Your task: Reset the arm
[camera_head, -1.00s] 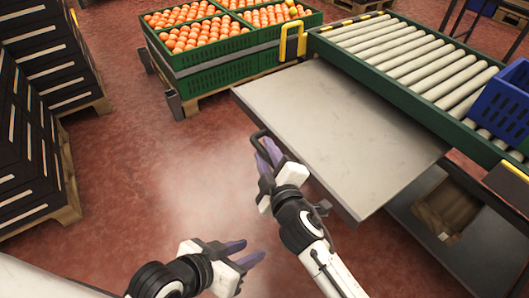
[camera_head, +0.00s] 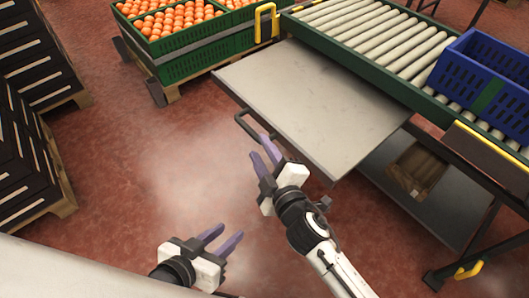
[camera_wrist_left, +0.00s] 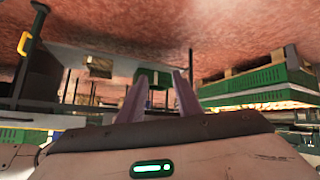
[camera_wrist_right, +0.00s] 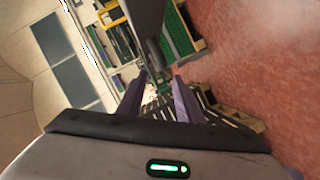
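My left gripper (camera_head: 231,232) is the lower one in the head view, above the red floor. Its two purple fingers are apart with nothing between them; they also show spread in the left wrist view (camera_wrist_left: 160,88). My right gripper (camera_head: 259,147) is higher up, just left of the grey table's near edge in the picture, close to a black handle (camera_head: 255,128). Its fingers are apart and empty, as the right wrist view (camera_wrist_right: 158,90) also shows. I cannot tell whether it touches the handle.
A grey table (camera_head: 315,105) joins a roller conveyor (camera_head: 375,38) bearing a blue crate (camera_head: 460,75). Green crates (camera_head: 205,58) of oranges stand at the back. Black stacked crates (camera_head: 28,150) stand at the left. A cardboard box (camera_head: 415,170) sits below the conveyor. The middle floor is open.

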